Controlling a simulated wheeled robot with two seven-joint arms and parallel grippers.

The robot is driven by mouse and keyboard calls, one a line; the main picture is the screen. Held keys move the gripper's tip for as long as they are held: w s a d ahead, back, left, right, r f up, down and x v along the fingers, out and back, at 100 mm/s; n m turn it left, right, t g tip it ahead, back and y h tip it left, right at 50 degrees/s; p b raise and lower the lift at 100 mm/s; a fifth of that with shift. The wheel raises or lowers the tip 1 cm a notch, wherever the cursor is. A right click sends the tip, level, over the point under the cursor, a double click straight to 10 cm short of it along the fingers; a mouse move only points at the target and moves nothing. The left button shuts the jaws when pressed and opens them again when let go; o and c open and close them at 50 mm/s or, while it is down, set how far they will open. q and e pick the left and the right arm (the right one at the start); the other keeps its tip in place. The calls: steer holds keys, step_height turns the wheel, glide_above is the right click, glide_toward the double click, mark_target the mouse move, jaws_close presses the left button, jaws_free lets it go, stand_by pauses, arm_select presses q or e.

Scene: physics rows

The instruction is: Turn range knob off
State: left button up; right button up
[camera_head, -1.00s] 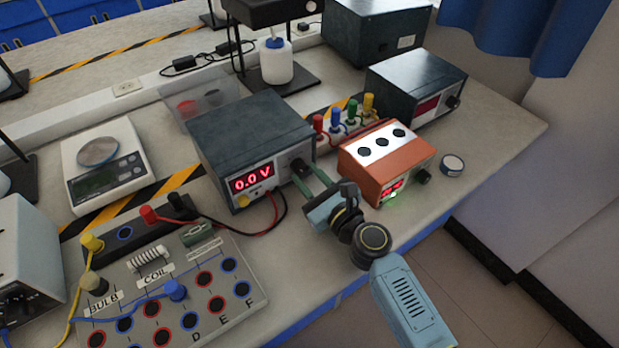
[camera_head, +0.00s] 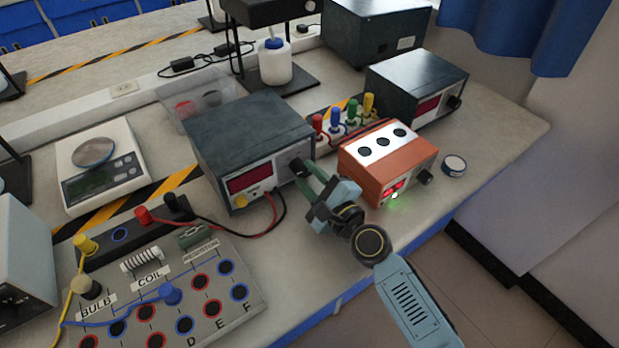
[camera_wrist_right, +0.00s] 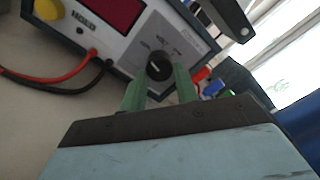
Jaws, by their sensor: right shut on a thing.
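The range knob (camera_wrist_right: 159,66) is a small black dial on the light front panel of the dark grey power supply (camera_head: 245,140). In the head view the knob (camera_head: 298,168) is partly covered by my fingers. My right gripper (camera_head: 306,174) is shut on the knob, with one green finger on each side of it, as the right wrist view (camera_wrist_right: 160,82) shows. The power supply's red display (camera_head: 250,181) is dark, with no digits lit. My left gripper is in neither view.
An orange meter box (camera_head: 392,165) with a lit green lamp stands close to the right of my right gripper. A circuit board (camera_head: 225,312) with sockets and leads lies at front left. A scale (camera_head: 100,165) is at left. Red and black leads run from the power supply.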

steer(key=shift+n, duration=0.4)
steer(key=o, duration=1)
steer(key=shift+c, duration=0.2)
steer(key=shift+s, duration=0.1)
steer(key=v, duration=1.2)
steer(key=shift+f+b, duration=0.15)
steer(key=shift+b, duration=0.25)
steer(key=shift+s+d, duration=0.45)
steer(key=shift+s, duration=0.05)
